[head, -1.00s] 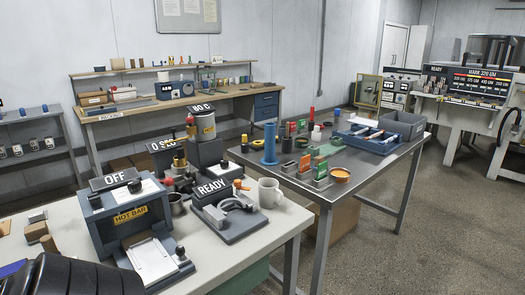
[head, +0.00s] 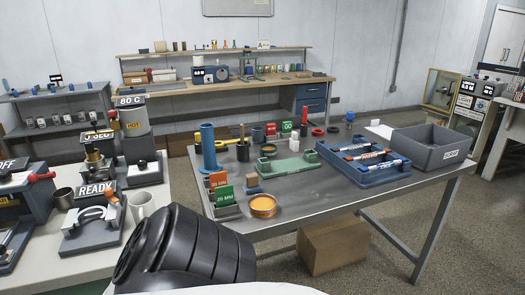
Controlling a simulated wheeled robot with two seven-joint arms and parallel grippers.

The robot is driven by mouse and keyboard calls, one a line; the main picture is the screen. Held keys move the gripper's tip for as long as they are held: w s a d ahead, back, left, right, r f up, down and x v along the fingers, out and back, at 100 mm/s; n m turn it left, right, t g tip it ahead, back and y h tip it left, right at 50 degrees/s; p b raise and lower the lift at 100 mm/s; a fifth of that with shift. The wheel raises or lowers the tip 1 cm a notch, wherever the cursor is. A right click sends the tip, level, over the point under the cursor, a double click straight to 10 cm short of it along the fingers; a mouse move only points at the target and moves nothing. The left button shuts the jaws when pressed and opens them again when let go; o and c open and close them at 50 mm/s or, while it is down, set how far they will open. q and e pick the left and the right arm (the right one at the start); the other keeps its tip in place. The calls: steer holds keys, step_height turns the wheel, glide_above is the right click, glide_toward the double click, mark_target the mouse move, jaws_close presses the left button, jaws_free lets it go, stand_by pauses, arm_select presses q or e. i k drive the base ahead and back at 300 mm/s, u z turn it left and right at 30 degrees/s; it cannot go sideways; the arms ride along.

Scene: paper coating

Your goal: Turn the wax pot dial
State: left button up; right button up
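The wax pot (head: 134,115) is a grey cylinder with a yellow HOT label, at the back of the white table on the left. A black sign (head: 131,100) reading 80 C stands at its top. It rests on a grey base (head: 145,150). A small dark knob (head: 142,164) shows low on the front of this base; I cannot tell for sure that it is the dial. Neither gripper is in view. A large black ribbed part of my own body fills the bottom centre, apart from the pot in the picture.
A sign reading 0 SEC (head: 98,136) stands left of the pot. The metal table (head: 330,195) on the right holds a blue tray (head: 365,178) and grey bin (head: 432,147).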

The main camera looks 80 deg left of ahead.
mark_target(142, 165)
steer(key=i, duration=0.25)
steer(key=u, duration=3.5)
